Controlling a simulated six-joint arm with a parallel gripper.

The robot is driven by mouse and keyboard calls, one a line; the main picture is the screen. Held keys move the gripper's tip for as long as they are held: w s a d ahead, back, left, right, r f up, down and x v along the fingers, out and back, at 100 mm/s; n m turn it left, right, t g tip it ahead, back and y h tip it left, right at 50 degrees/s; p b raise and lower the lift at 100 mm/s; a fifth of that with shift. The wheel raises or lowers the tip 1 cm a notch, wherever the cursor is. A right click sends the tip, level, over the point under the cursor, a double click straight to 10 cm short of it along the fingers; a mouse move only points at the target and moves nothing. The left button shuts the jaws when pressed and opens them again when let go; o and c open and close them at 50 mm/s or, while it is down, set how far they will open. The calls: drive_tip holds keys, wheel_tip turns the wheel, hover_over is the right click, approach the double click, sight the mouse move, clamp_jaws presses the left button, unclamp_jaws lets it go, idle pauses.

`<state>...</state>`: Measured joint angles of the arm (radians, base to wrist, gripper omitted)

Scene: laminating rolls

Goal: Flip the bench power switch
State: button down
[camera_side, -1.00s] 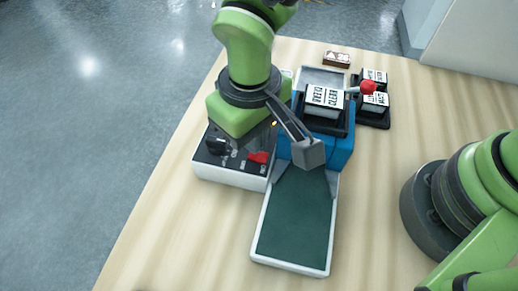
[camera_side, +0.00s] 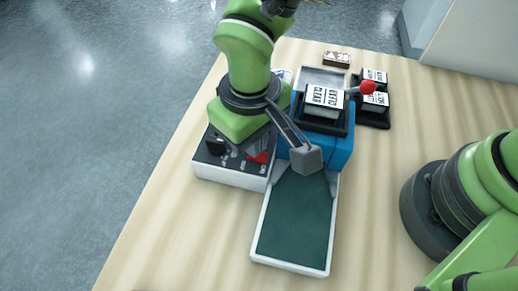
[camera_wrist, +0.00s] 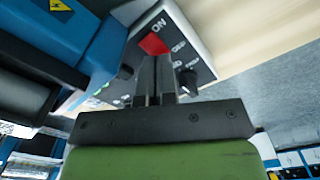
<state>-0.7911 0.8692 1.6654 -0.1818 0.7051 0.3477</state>
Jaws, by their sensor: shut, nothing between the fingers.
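The bench power switch is a red rocker (camera_side: 258,158) on the dark top panel of a white control box (camera_side: 228,178). In the wrist view the red switch (camera_wrist: 153,44) lies just beyond my fingertips, beside the printed word "ON". My gripper (camera_wrist: 156,62) is shut and empty, pointing at the switch. In the side view my gripper (camera_side: 252,147) is low over the box and partly covers the switch. I cannot tell whether the fingertips touch it, nor which way the rocker is tilted.
A black knob (camera_side: 216,146) stands on the panel's left. The blue laminating machine (camera_side: 338,152) with a red-tipped lever (camera_side: 368,87) stands close on the right. A green-topped tray (camera_side: 295,230) extends in front. Label rolls (camera_side: 376,98) sit behind right.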

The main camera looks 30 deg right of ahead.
drive_tip(key=shift+f, duration=0.7)
idle(0.3)
drive_tip(key=shift+r, duration=3.5)
drive_tip(key=w+d+r+m+t+y, duration=0.1)
drive_tip(key=d+r+m, duration=0.1)
drive_tip(key=d+r, duration=0.6)
drive_tip(key=s+d+r+m+t, duration=0.2)
drive_tip(key=s+d+r+t, duration=0.1)
drive_tip(key=d, duration=0.4)
drive_tip(key=s+d+r+m+t+y, duration=0.1)
drive_tip(key=s+d+r+m+t, duration=0.2)
drive_tip(key=s+d+r, duration=0.3)
drive_tip(key=shift+s+d+r, duration=0.3)
drive_tip(key=shift+s+d, duration=0.2)
drive_tip(key=shift+s, duration=0.6)
